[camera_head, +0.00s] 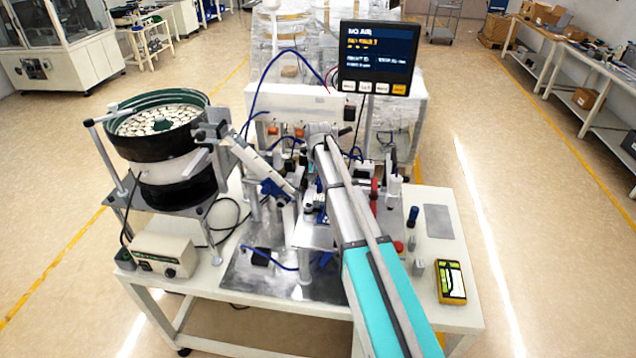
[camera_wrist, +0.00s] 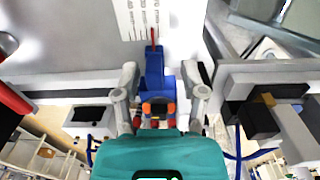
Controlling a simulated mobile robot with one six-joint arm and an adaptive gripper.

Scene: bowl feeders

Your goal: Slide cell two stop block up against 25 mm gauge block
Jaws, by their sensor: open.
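In the wrist view, my gripper (camera_wrist: 160,82) is open, with one grey finger on each side of a blue block (camera_wrist: 154,68). This blue block looks like the stop block, but no label confirms it. A thin red pointer stands at its far end, beside a white scale plate (camera_wrist: 143,18). Orange and red parts (camera_wrist: 158,109) sit at its near end, between the fingers. I cannot tell whether the fingers touch the block. I cannot pick out the 25 mm gauge block for certain. In the head view, my arm hides much of the work area.
A dark block with a gold part (camera_wrist: 262,112) is right of the gripper. A bowl feeder (camera_head: 155,125) stands left on the bench (camera_head: 445,205). A screen (camera_head: 378,58) reads "NO AIR". A yellow meter (camera_head: 451,282) and small grey blocks (camera_head: 418,267) lie at the right.

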